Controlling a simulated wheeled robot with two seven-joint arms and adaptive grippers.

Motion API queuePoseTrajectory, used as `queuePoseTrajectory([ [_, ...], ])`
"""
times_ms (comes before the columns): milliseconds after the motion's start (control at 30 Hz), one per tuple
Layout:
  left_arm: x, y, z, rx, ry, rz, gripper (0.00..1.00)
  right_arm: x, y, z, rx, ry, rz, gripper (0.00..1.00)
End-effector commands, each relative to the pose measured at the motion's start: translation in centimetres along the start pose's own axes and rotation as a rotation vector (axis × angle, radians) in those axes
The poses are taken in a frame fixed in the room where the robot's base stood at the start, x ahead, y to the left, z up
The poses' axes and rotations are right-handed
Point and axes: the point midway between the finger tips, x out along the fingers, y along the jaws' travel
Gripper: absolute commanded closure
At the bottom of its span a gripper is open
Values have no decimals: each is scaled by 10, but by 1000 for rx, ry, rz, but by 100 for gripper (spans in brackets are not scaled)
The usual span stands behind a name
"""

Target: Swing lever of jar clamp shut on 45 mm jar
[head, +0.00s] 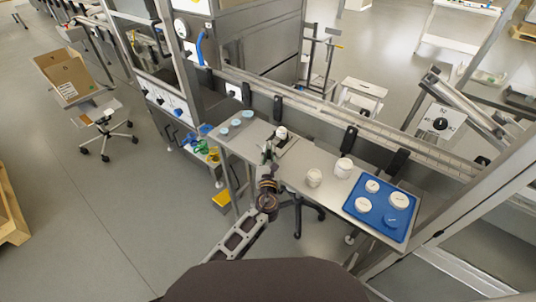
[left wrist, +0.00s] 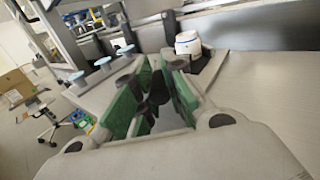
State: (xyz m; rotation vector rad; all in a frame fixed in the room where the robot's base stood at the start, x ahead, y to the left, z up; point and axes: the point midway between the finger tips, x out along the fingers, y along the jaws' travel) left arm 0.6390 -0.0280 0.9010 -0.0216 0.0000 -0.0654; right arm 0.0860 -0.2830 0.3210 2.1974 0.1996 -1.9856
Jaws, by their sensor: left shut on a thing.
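The jar clamp (head: 288,147) is a dark fixture near the rear edge of the bench, and a small white jar (head: 282,131) sits at it. The jar (left wrist: 187,42) also shows upright in the left wrist view, past the fingers on the right, with the dark clamp around its base. My left gripper (head: 267,152) is just left of and in front of the clamp. In the left wrist view its green-padded fingers (left wrist: 158,88) are shut on a dark piece, seemingly the clamp's lever (left wrist: 155,92). The lever's exact angle is hard to tell. My right gripper is not in view.
A blue tray (head: 376,222) with several white jars lies at the bench's right end. Light blue round pieces (head: 235,122) stand at the left end. A rail with black brackets (head: 350,138) runs behind the bench.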

Motion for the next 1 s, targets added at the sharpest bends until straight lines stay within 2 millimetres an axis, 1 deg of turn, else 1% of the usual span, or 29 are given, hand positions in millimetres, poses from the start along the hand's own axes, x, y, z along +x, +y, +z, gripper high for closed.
queuePoseTrajectory([
  [33,-2,0,-4,1,7,0,100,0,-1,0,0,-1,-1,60],
  [67,-2,0,-4,1,7,0,100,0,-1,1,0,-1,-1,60],
  [100,-2,0,-4,1,7,0,85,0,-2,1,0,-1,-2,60],
  [267,-1,0,-3,0,5,0,65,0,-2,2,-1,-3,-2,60],
  [300,-1,0,-3,0,4,0,63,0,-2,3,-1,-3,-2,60],
  [733,0,0,2,-1,1,0,63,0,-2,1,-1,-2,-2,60],
  [867,0,0,8,-3,1,0,63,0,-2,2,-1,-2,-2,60],
  [1000,0,-1,20,-3,0,-1,63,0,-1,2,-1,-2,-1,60],
])
